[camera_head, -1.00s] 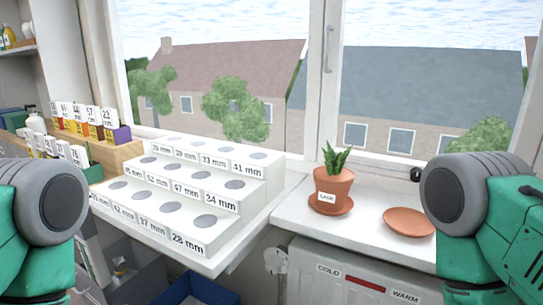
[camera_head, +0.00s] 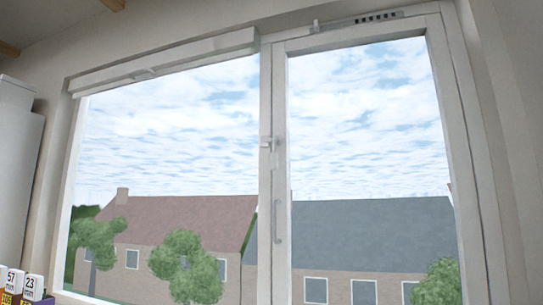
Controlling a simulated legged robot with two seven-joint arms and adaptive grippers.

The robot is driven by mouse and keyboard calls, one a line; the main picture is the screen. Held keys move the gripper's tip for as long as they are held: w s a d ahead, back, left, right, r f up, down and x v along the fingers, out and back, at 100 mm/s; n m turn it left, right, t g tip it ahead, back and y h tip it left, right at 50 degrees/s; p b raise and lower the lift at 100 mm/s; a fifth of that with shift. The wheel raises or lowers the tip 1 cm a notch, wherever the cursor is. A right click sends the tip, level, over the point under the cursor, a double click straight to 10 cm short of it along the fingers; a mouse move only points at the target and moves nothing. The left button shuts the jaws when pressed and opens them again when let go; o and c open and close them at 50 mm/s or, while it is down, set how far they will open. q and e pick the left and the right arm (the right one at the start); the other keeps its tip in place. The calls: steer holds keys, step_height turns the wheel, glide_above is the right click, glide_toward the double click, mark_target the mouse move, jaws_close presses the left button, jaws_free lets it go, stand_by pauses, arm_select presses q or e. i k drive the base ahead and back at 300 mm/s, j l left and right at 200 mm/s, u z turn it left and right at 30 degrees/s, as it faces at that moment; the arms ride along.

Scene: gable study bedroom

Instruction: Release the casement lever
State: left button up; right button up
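The window fills the view, with a wide left pane and a narrower right casement (camera_head: 458,170) in white frames. A small pale lever-like fitting (camera_head: 267,143) sits on the upright between the panes, about mid-height. It is too small to tell its exact position. Below it, a slim grey upright handle (camera_head: 279,222) is mounted on the casement's left stile. I cannot tell which of the two is the casement lever. The casement looks closed against its frame. Neither of my grippers is in view.
A rolled white blind (camera_head: 165,60) runs along the top of the left pane. A slotted vent strip (camera_head: 372,17) sits above the casement. Several numbered labelled boxes (camera_head: 30,288) show at the lower left.

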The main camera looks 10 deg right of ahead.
mark_target(276, 140)
steer(key=i+j+z, duration=0.2)
steer(key=j, duration=0.6)
steer(key=i+j+z, duration=0.2)
steer(key=j, duration=0.65)
steer(key=j+z, duration=0.2)
steer(key=j, duration=0.6)
